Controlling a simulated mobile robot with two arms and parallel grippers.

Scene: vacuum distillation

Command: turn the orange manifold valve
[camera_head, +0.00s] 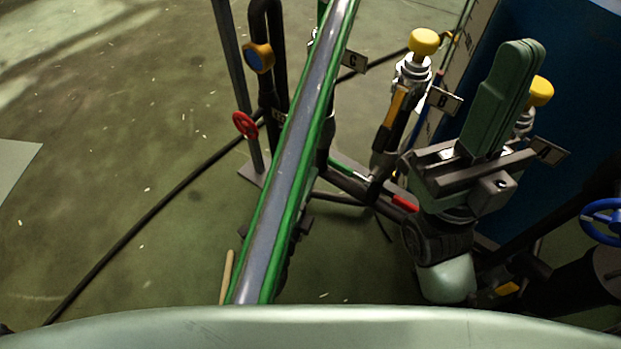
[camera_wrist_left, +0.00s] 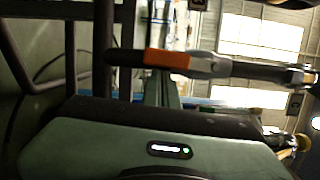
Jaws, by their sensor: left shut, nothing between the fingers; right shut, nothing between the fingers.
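An orange valve handle (camera_head: 394,108) shows on the manifold in the head view, below a silver valve body with a yellow knob and beside the tag B. An orange grip (camera_wrist_left: 167,60) on a dark lever also shows in the left wrist view, with a silver fitting to its right. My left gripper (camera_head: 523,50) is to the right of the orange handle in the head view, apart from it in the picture. Its green fingers are shut and empty, and hide part of the manifold behind. Whether they touch anything is unclear. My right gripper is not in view.
Another yellow-knobbed valve (camera_head: 540,91) stands partly behind my gripper. A red lever (camera_head: 405,203) lies low on the manifold. A green-edged column (camera_head: 290,180) crosses the middle. A blue handwheel (camera_head: 603,220) is at the right edge. Floor at left is mostly clear, with a black cable.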

